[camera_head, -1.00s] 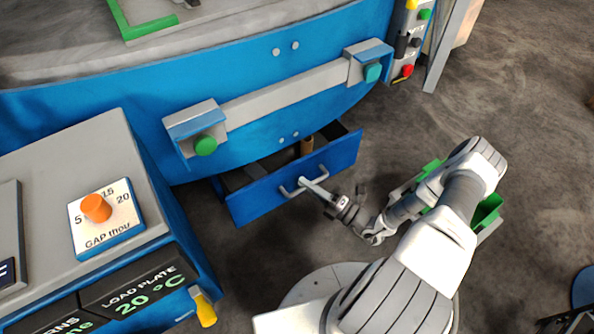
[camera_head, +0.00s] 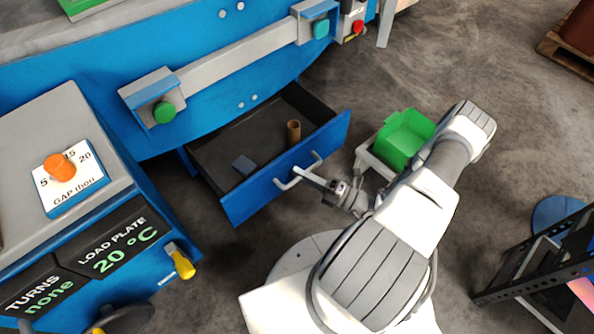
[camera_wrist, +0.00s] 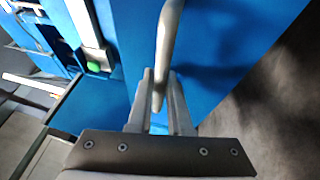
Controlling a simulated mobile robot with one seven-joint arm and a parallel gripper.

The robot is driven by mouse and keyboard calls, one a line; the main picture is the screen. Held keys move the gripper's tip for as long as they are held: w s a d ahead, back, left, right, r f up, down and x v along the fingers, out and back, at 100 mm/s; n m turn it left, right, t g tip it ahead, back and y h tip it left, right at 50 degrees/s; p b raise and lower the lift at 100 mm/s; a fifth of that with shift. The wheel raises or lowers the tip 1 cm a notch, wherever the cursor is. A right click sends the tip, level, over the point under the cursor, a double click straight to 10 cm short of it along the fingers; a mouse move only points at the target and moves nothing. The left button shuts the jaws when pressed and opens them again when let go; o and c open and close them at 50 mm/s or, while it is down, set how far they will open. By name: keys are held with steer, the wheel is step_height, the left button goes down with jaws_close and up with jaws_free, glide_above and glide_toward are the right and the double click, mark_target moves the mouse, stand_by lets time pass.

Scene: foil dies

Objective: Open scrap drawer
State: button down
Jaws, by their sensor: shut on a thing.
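The scrap drawer (camera_head: 285,178) is a dark tray with a blue front, pulled well out from under the blue machine. Inside it lie a brown cylinder (camera_head: 293,131) and a small blue-grey block (camera_head: 244,165). My gripper (camera_head: 305,174) is at the drawer's grey bar handle (camera_head: 318,160). In the wrist view my gripper (camera_wrist: 160,92) has its two fingers closed around the handle (camera_wrist: 168,45), in front of the blue drawer face.
A green bin (camera_head: 404,138) on a grey stand is right of the drawer, close to my arm. A control console (camera_head: 75,180) with an orange knob stands at left. A dark rack (camera_head: 545,265) is at lower right. Open floor lies at upper right.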

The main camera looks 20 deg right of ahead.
steer(key=shift+s+d, duration=0.15)
steer(key=shift+s, duration=0.2)
steer(key=c, duration=0.8)
jaws_free()
steer(key=shift+c, duration=0.2)
steer(key=shift+s, duration=0.1)
steer(key=p+v, duration=0.1)
steer(key=v, duration=1.6)
steer(key=shift+s, duration=0.15)
